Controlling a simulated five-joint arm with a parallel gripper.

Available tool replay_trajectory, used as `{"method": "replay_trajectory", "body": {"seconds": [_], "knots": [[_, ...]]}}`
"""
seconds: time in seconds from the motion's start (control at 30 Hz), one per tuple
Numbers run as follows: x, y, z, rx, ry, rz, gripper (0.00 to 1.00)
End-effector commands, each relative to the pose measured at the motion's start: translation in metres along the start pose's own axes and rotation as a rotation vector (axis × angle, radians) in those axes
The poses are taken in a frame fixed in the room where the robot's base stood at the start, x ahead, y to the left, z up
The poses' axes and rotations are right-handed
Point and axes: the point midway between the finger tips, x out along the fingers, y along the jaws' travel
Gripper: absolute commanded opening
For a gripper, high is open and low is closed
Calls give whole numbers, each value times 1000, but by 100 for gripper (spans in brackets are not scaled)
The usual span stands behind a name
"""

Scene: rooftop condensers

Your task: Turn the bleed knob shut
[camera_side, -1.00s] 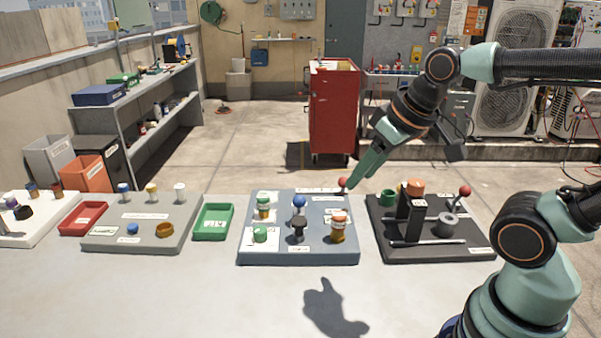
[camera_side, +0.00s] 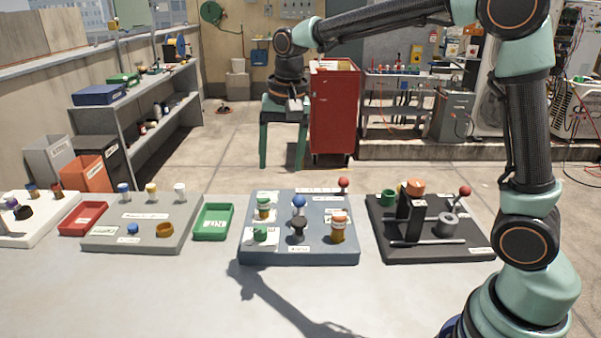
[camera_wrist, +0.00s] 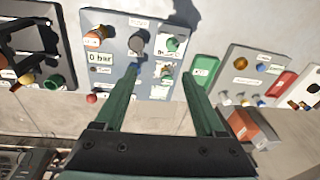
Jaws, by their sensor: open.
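The blue-grey panel (camera_side: 268,252) in the middle of the bench carries green knobs (camera_side: 260,235), a dark grey knob (camera_side: 297,236), an orange-topped knob (camera_side: 338,229), a blue ball (camera_side: 299,201) and a red ball (camera_side: 343,183). Their labels are too small to read in the side view, so I cannot tell which is the bleed knob. My gripper (camera_side: 281,160) is open and empty, pointing down, above and behind the panel. In the wrist view my green fingers (camera_wrist: 160,71) are spread; the left fingertip overlaps the blue ball. The grey knob (camera_wrist: 138,41) shows beyond them, near a "0 bar" display (camera_wrist: 100,70).
A black fixture (camera_side: 430,250) with posts and a red ball stands to the right. A green tray (camera_side: 213,222), a grey panel (camera_side: 140,238) and a red tray (camera_side: 83,218) lie left. The front of the bench is clear. A red cabinet (camera_side: 334,115) stands behind.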

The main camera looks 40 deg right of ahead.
Motion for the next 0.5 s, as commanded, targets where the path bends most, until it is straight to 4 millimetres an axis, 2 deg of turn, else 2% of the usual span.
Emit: {"method": "replay_trajectory", "body": {"seconds": [0.03, 0.2, 0.33, 0.5], "knots": [[13, -10, -4, 41, -20, 20, 72], [47, -33, -13, 179, -62, 74, 72], [65, -43, -15, 248, -78, 102, 72], [76, -47, -16, 284, -85, 117, 72]]}}
